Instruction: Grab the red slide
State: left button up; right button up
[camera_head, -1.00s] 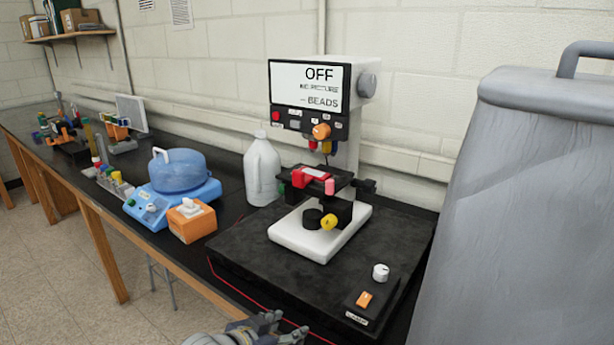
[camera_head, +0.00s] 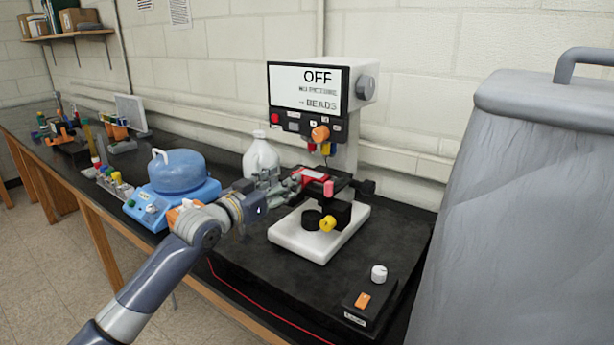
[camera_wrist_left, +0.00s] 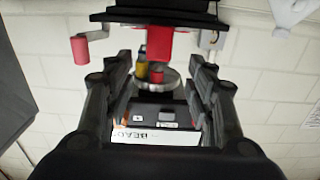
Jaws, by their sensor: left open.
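The red slide (camera_head: 312,173) lies on the black stage of the white-based microscope (camera_head: 333,237) in the head view. In the left wrist view the red slide (camera_wrist_left: 157,43) shows at the top middle, beyond and between the fingers. My left gripper (camera_head: 290,181) is open, at the left edge of the stage, close to the slide. In the left wrist view its two fingers (camera_wrist_left: 157,85) stand apart with no object held between them. I cannot tell whether a fingertip touches the slide. My right gripper is not in view.
A display unit (camera_head: 310,88) reading OFF stands behind the microscope. A white jug (camera_head: 261,158) is behind my left gripper. A blue device (camera_head: 178,180) and an orange box, partly hidden by my arm, are left. A control box (camera_head: 366,300) is front right, a large grey container (camera_head: 525,200) far right.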

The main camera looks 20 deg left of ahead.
aim_at(306, 175)
pick_arm(q)
jog(key=shift+f+p+x, duration=0.1)
jog(key=shift+p+x, duration=0.6)
jog(key=shift+x, duration=1.05)
jog(key=shift+f+p+x, duration=0.15)
jog(key=shift+p+x, duration=0.5)
jog(key=shift+x, duration=1.1)
jog(key=shift+d, duration=0.1)
jog(key=shift+s, duration=0.1)
jog(key=c, duration=1.1)
